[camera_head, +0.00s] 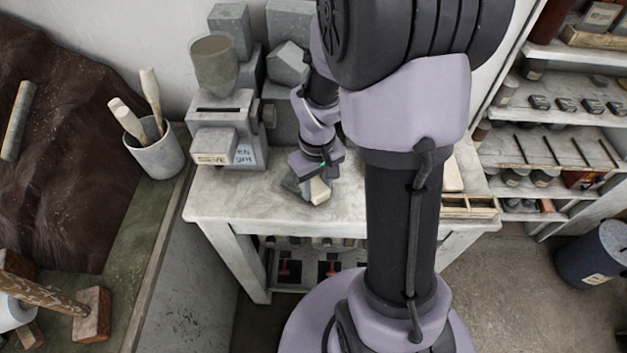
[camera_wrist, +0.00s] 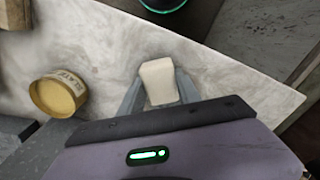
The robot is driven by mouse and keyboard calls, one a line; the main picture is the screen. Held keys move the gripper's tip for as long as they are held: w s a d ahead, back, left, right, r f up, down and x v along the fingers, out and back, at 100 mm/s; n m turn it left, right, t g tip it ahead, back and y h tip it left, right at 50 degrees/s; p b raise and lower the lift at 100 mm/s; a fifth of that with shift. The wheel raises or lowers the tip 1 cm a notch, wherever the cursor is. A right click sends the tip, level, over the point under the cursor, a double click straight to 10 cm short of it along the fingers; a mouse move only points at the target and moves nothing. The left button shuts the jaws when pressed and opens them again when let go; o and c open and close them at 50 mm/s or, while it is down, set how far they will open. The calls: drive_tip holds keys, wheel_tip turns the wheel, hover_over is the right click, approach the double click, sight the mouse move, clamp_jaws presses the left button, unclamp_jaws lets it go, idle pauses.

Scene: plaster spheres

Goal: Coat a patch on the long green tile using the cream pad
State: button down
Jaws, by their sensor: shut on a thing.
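My gripper (camera_head: 313,185) is over the white worktable (camera_head: 240,205), at the end of the arm that reaches down beside the grey machine. It is shut on the cream pad (camera_head: 321,191), a small pale block. In the wrist view the pad (camera_wrist: 158,82) sits between the two grey fingers, with pale tabletop around it. I cannot tell whether the pad touches the table. I cannot make out the long green tile in either view; my arm hides part of the table in the head view.
A round tub (camera_wrist: 58,95) with yellowish contents stands left of the pad in the wrist view. A grey machine with a hopper (camera_head: 222,125) stands at the table's back left. A shallow wooden tray (camera_head: 468,207) lies at the right end. The table's front left is clear.

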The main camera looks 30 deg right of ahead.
drive_tip(key=shift+s, duration=0.65)
drive_tip(key=shift+w+f, duration=0.1)
drive_tip(key=shift+w, duration=1.75)
drive_tip(key=shift+s+r+p, duration=0.55)
drive_tip(key=shift+s+r, duration=0.2)
drive_tip(key=shift+s, duration=0.25)
drive_tip(key=shift+w, duration=0.1)
drive_tip(key=shift+f+b, duration=0.65)
drive_tip(key=shift+f, duration=0.1)
